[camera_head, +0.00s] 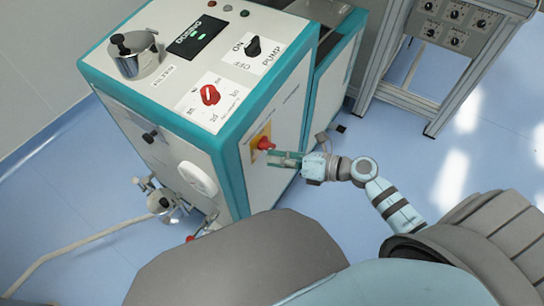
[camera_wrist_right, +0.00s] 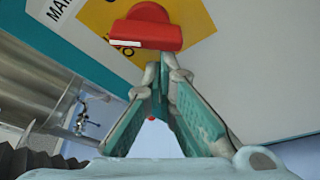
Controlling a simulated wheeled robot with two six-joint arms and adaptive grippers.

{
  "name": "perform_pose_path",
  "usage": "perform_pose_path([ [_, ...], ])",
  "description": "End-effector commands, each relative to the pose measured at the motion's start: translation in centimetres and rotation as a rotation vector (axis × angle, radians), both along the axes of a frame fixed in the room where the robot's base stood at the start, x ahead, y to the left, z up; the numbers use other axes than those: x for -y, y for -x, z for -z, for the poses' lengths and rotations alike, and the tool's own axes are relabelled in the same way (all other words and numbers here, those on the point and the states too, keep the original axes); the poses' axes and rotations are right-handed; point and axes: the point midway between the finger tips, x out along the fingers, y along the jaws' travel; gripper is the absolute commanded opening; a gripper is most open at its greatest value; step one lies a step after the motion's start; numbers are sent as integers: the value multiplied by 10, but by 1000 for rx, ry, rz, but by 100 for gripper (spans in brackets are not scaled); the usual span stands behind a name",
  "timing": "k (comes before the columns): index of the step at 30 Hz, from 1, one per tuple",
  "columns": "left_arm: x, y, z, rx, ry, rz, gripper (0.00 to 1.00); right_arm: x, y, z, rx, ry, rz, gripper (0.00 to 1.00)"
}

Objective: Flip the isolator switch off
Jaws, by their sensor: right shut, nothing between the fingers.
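The isolator switch is a red rotary handle (camera_head: 265,144) on a yellow plate (camera_head: 257,139), low on the side panel of the teal-edged machine. In the right wrist view the red handle (camera_wrist_right: 146,28) sits at the top, in front of the yellow plate (camera_wrist_right: 100,16), with a white mark along its lower left edge. My right gripper (camera_head: 272,157) is shut and empty, its fingertips close to the handle. In the right wrist view the shut fingers (camera_wrist_right: 160,75) point at the handle from below; contact cannot be told. My left gripper is not in view.
The machine's top (camera_head: 190,70) carries a red knob (camera_head: 210,95), a black pump switch (camera_head: 253,47), a lit display (camera_head: 192,37) and a metal pot (camera_head: 134,55). A grey control box (camera_head: 467,22) stands at the upper right.

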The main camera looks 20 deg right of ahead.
Motion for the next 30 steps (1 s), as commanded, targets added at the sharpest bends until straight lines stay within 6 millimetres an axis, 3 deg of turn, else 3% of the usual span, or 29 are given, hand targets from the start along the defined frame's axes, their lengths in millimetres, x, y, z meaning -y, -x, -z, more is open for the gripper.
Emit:
perform_pose_path([
  [16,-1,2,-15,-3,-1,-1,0,11,-8,-1,268,415,1,0],
  [30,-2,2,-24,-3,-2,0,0,12,-8,-10,271,420,0,0],
])
